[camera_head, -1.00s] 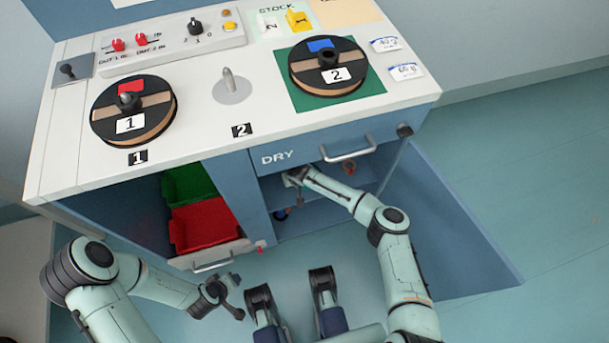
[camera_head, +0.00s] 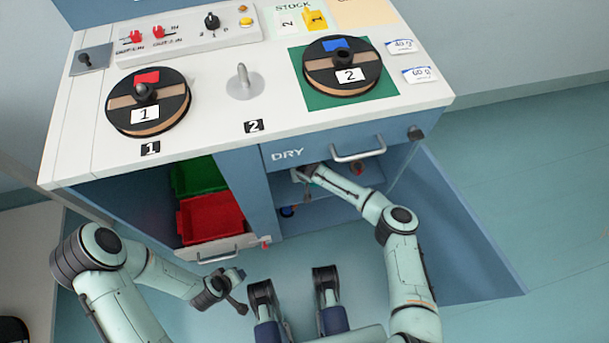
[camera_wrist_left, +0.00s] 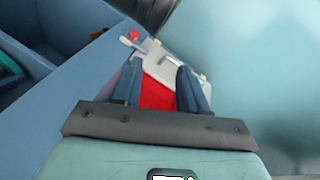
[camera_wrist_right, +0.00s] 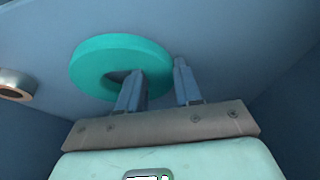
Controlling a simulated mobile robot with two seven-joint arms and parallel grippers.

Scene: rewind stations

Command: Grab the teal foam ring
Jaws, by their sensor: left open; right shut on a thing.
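The teal foam ring (camera_wrist_right: 92,62) is in the right wrist view, against a blue surface inside the cabinet. My right gripper (camera_wrist_right: 158,67) is shut on its rim, with one finger through the hole and the other outside. In the head view my right gripper (camera_head: 303,174) reaches into the open bay below the DRY drawer (camera_head: 315,151); the ring cannot be made out there. My left gripper (camera_wrist_left: 160,67) is open and empty, above the floor in front of the cabinet; it also shows in the head view (camera_head: 242,291).
A tan and grey ring-like thing (camera_wrist_right: 15,86) is left of the teal ring. The left bay holds a green bin (camera_head: 200,174) and a red bin (camera_head: 211,216). Spools marked 1 (camera_head: 172,98) and 2 (camera_head: 366,62) sit on the white top (camera_head: 220,128). Floor is free at right.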

